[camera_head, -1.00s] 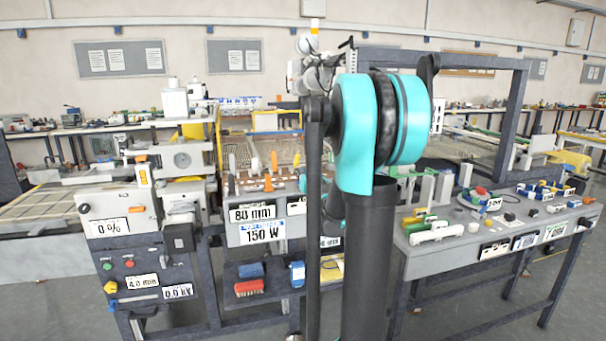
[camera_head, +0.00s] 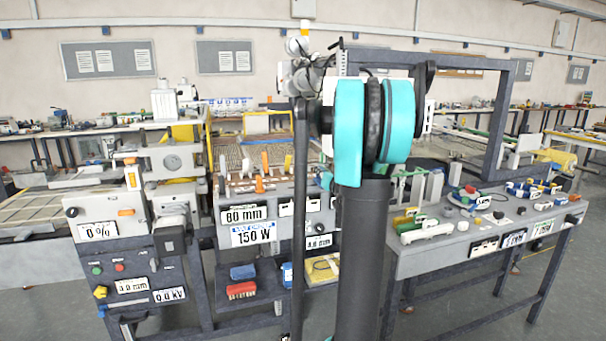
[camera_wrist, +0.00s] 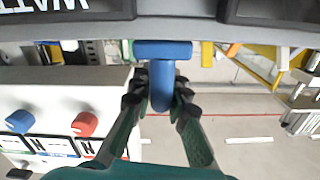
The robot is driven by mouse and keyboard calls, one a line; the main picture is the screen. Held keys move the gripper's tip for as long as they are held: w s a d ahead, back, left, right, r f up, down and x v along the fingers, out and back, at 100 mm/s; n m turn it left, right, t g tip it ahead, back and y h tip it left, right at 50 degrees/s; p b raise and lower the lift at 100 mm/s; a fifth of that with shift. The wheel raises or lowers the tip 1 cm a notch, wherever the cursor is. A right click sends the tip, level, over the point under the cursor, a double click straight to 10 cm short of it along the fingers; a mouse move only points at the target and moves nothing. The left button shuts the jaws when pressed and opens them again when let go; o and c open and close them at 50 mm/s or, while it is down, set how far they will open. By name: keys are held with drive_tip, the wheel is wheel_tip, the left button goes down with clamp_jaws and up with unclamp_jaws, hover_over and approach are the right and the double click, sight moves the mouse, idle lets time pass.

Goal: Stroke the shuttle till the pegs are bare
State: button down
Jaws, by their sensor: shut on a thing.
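My gripper (camera_wrist: 160,92) is shut on a blue T-shaped handle (camera_wrist: 163,49) in the wrist view. Its two fingers press the stem from both sides, below the wider crossbar. I cannot tell whether this handle belongs to the shuttle. In the head view my arm hides the gripper and the handle.
A grey press machine (camera_head: 105,215) with gauges and buttons stands at left. A grey bench (camera_head: 440,262) with coloured blocks is at right. A shelf below holds red (camera_head: 241,291) and blue (camera_head: 243,271) items. The wrist view shows blue (camera_wrist: 19,121) and red (camera_wrist: 85,124) knobs on a panel.

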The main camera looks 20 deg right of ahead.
drive_tip(key=d, duration=1.4)
drive_tip(key=shift+s+d, duration=0.15)
drive_tip(key=shift+d, duration=0.05)
drive_tip(key=c, duration=1.5)
unclamp_jaws()
drive_tip(key=shift+d, duration=0.15)
drive_tip(key=shift+s, duration=0.35)
drive_tip(key=s, duration=1.1)
drive_tip(key=shift+s+a, duration=0.15)
drive_tip(key=shift+a, duration=0.05)
